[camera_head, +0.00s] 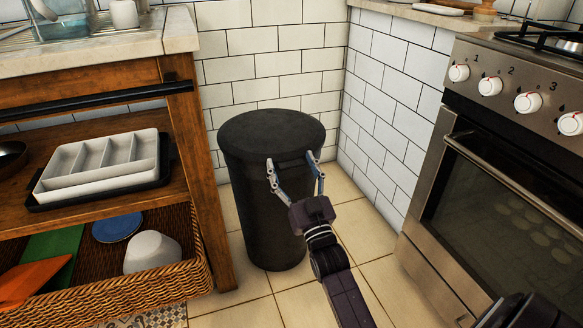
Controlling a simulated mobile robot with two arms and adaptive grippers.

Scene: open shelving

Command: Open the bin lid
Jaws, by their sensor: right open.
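A dark cylindrical bin (255,215) stands on the tiled floor between the wooden shelving and the oven. Its round black lid (270,128) lies flat on top and looks closed. My right gripper (291,159) is open, its two fingers spread at the front right of the bin, just at the lid's edge. The fingertips overlap the rim in the picture; I cannot tell whether they touch it. The gripper and its arm hide part of the bin's right front side. My left gripper is not in view.
The wooden shelving (211,190) stands close on the left, with a white divided tray (75,178) and a wicker basket (185,285). The steel oven (455,170) is on the right. Tiled walls stand behind and right of the bin. Some floor (362,225) is free right of the bin.

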